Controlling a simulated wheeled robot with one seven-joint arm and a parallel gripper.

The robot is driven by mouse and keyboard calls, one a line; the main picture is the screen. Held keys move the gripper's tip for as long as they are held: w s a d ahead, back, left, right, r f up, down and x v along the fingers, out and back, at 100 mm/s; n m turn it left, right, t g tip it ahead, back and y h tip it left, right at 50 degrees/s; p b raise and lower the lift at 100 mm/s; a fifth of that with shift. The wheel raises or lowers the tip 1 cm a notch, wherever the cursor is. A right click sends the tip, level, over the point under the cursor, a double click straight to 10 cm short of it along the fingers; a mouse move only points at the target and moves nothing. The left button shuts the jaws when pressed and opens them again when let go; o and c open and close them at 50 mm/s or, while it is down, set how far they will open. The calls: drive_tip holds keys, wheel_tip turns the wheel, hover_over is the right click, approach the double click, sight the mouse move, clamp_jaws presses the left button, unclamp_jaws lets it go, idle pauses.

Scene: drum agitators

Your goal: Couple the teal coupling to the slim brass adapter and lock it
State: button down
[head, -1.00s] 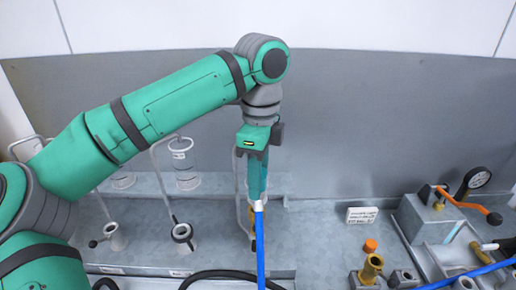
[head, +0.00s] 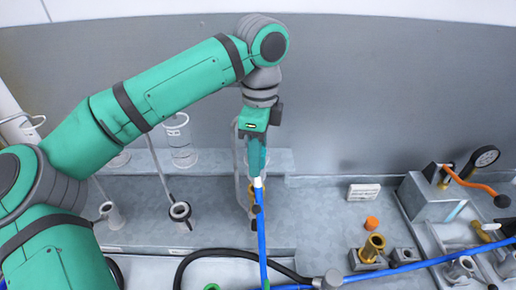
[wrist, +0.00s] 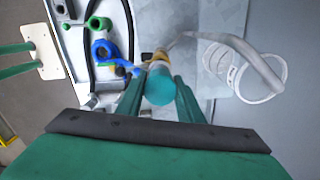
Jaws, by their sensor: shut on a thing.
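My gripper (wrist: 158,92) is shut on the teal coupling (wrist: 160,85), which shows as a teal cylinder between the fingers in the wrist view. In the head view my gripper (head: 257,168) points down at the back bench, and a white end (head: 258,182) with a blue hose (head: 262,235) shows below it. A slim brass piece (head: 252,190) is just behind the hose, and brass also shows beyond the coupling in the wrist view (wrist: 156,58). Fingers and hose hide the meeting of coupling and brass, so I cannot tell whether they touch or are locked.
A wider brass fitting (head: 373,246) stands to the right, near an orange cap (head: 372,222) and a white label (head: 363,191). A gauge block with an orange lever (head: 470,182) is at far right. A black hose (head: 215,253) crosses the front.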

drive_tip(key=shift+w+f, duration=0.1)
drive_tip(key=shift+f, duration=0.15)
drive_tip(key=shift+a, duration=0.1)
drive_tip(key=shift+f, duration=0.1)
drive_tip(key=shift+f, duration=0.2)
drive_tip(key=shift+s, duration=0.2)
drive_tip(key=shift+w+f, duration=0.15)
idle(0.6)
drive_tip(key=shift+f, duration=0.2)
drive_tip(key=shift+f, duration=0.9)
